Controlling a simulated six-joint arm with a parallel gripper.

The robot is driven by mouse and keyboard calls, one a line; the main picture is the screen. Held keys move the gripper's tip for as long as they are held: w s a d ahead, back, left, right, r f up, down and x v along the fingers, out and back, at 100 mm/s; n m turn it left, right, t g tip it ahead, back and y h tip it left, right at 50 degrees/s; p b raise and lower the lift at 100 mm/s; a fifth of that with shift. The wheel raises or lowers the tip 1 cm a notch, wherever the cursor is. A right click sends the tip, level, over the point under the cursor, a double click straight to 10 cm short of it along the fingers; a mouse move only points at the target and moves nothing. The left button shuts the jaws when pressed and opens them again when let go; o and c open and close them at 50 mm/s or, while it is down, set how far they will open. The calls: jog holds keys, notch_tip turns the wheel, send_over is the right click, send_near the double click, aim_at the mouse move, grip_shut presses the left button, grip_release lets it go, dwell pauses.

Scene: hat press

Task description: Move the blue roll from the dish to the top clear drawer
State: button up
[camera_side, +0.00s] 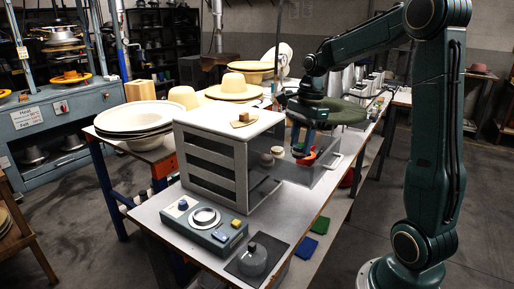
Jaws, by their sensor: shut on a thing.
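My gripper (303,150) points down over the far part of the work table. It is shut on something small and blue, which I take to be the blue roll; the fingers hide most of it. A red-orange thing (305,157) shows right at the fingertips; whether it is the dish or part of the gripper, I cannot tell. A grey cabinet (240,150) with dark slatted panels stands left of and nearer than my gripper. A clear, boxy part (267,190) sticks out low on its right side.
A tan block (243,120) sits on the cabinet top. A control box (205,222) with a round dial and a dark plate (257,258) with a grey knob stand in front. White hat brims (135,117) are stacked at left.

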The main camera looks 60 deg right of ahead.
jog(key=shift+f, duration=3.05)
jog(key=shift+f, duration=0.15)
jog(key=o, duration=0.7)
jog(key=r, duration=0.4)
jog(key=d+r, duration=0.1)
jog(key=r, duration=0.7)
jog(key=shift+s+d+r, duration=0.1)
jog(key=shift+s+d, duration=0.2)
jog(key=shift+a, duration=0.1)
